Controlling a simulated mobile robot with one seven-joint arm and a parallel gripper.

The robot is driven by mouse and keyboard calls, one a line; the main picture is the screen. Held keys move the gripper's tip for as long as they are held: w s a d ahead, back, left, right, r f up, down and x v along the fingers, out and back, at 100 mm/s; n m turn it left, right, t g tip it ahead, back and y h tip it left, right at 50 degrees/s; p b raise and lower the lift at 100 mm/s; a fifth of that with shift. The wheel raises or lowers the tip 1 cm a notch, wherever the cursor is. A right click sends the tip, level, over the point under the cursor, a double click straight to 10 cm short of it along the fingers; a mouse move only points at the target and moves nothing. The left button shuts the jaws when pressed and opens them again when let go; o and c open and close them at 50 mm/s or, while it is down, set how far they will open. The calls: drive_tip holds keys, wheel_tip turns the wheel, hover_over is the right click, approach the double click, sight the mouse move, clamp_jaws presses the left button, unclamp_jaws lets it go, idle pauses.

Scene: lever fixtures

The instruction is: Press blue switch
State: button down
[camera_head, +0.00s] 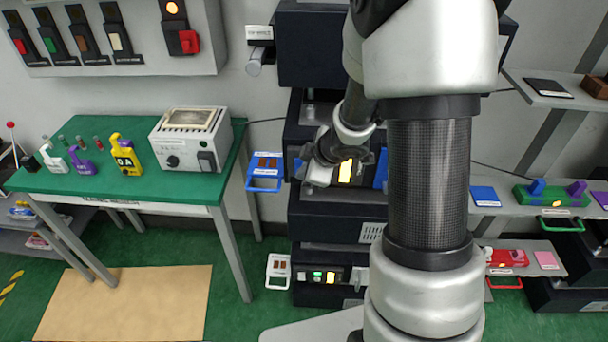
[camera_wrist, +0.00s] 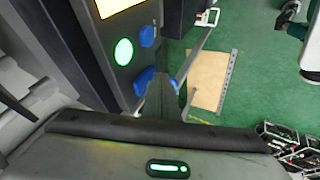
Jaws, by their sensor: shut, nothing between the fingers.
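The black panel of the middle machine (camera_head: 305,225) carries a yellow lit display (camera_head: 345,171), with a blue part (camera_head: 380,170) at its right, partly behind my arm. In the wrist view, a rounded blue knob (camera_wrist: 147,37) sits beside a green lit button (camera_wrist: 124,52). A blue switch-like piece (camera_wrist: 144,81) stands lower on the same panel. My gripper (camera_wrist: 160,103) is shut and empty, its dark fingers close beside this lower blue piece; I cannot tell whether they touch it. In the head view my gripper (camera_head: 318,172) is in front of the panel, its fingertips unclear.
A blue-handled tray (camera_head: 264,176) sticks out left of the machine, and a white-handled one (camera_head: 278,271) lower down. A green-topped table (camera_head: 120,190) with small switches stands left. Shelves at right hold a green box with blue and purple levers (camera_head: 552,195).

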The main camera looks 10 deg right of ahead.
drive_tip(key=shift+w+d+b, duration=0.1)
drive_tip(key=shift+w+b, duration=0.1)
drive_tip(key=shift+b, duration=0.75)
drive_tip(key=shift+r+p, duration=0.8)
drive_tip(key=shift+p, duration=0.1)
